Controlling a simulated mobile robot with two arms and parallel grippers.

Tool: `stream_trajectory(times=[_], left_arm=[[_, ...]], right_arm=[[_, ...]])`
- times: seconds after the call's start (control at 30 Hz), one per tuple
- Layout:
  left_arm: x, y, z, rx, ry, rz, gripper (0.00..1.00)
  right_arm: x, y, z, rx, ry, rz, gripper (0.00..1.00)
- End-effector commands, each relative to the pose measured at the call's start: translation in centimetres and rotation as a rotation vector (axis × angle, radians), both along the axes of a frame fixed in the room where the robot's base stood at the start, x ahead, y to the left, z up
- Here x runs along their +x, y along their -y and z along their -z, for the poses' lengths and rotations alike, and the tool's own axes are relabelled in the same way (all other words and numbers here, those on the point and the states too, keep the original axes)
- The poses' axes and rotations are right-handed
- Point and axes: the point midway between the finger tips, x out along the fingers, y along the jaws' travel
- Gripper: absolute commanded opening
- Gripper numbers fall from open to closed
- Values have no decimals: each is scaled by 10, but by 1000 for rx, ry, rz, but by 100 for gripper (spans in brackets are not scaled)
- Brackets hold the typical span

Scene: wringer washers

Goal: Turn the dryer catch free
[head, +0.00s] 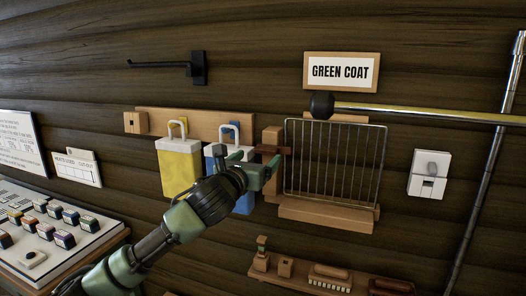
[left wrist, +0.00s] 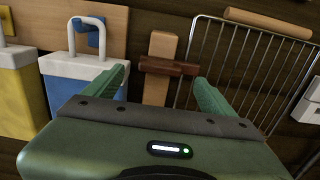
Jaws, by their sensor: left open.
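The dryer catch (head: 284,150) is a small dark red-brown wooden bar, lying level across a pale wooden post (head: 271,137). Its right end reaches the left edge of the wire dryer rack (head: 335,165), which stands upright against the wall. In the left wrist view the catch (left wrist: 168,67) lies ahead, between the two fingertips in the picture. My left gripper (head: 262,170) is open and empty, close in front of the post and just below the catch. I cannot tell whether it touches the catch. My right gripper is not in view.
Yellow (head: 180,160) and blue (head: 214,165) padlock-shaped tags hang left of the post. A wooden shelf with brushes (head: 330,282) is below, a white switch (head: 429,174) at right.

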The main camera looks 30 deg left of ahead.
Motion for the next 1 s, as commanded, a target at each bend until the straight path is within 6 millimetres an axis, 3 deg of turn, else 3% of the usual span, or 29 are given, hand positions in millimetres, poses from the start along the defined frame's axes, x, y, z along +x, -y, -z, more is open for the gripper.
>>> stream_trajectory(times=[0.3, 0.7, 1.0], left_arm=[[45, -11, -2, -5, 0, 0, 85], [53, -12, 0, -2, -1, 1, 85], [53, -12, 1, -3, 0, 1, 2]], right_arm=[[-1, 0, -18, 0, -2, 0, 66], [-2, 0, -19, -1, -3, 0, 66], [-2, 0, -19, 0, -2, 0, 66]])
